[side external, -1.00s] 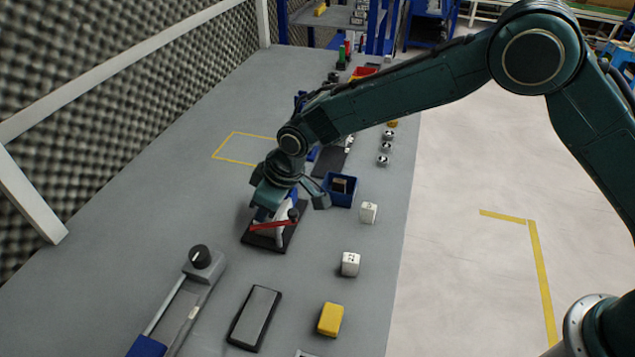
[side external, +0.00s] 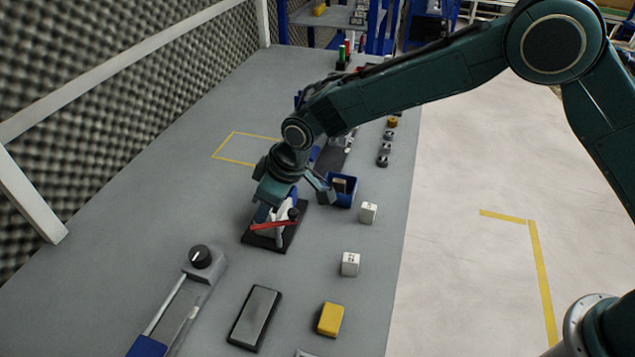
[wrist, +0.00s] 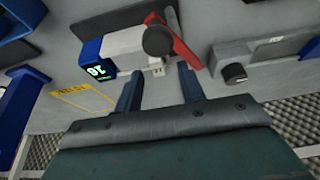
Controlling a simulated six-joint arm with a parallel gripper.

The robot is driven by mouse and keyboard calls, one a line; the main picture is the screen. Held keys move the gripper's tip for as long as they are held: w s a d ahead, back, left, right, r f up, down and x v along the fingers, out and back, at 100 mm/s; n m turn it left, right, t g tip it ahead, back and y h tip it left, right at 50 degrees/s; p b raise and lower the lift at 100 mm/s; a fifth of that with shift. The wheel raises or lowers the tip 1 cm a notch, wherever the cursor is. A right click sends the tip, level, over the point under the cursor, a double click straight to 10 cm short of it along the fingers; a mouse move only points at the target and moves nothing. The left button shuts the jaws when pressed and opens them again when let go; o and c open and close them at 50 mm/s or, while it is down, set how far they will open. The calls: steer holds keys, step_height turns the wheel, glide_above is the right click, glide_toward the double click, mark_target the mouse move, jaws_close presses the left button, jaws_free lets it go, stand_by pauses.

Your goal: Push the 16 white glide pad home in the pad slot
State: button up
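A white and blue device on a black base (side external: 251,239) stands on the bench below my gripper, with a red lever (side external: 270,226). In the wrist view the device's white body (wrist: 135,42) carries a blue end (wrist: 93,50) with a lit green number that looks like 16, upside down. The red lever (wrist: 185,48) and a dark round knob (wrist: 158,40) are beside it. A small pale piece (wrist: 157,69) shows at the device's near side; I cannot tell whether it is the glide pad. My gripper (wrist: 160,80) is open, its two fingers apart with nothing clearly between them.
A grey unit with a black knob (side external: 200,256) lies at the front left. A grey-topped block (side external: 255,316), a yellow block (side external: 330,319) and white cubes (side external: 350,264) lie nearby. A blue bin (side external: 345,199) stands close behind my gripper.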

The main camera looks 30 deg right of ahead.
steer(key=v, duration=1.1)
steer(key=shift+d+r, duration=0.15)
steer(key=shift+r, duration=0.15)
steer(key=s+d+r+m, duration=0.1)
steer(key=s+d+r, duration=0.3)
steer(key=d, duration=0.3)
steer(key=s+d+r+m+t+h, duration=0.1)
steer(key=s+d+r+m, duration=0.15)
steer(key=d+r, duration=0.3)
steer(key=s+d+r+m, duration=0.1)
steer(key=s+d+r, duration=0.35)
steer(key=d, duration=0.35)
steer(key=s+d+f+m+h, duration=0.1)
steer(key=s+d+m, duration=0.1)
steer(key=s+d, duration=0.3)
steer(key=s+d+f+m+t+h, duration=0.1)
steer(key=s+d, duration=0.5)
steer(key=s, duration=0.8)
steer(key=shift+f+m, duration=0.25)
steer(key=shift+m, duration=0.5)
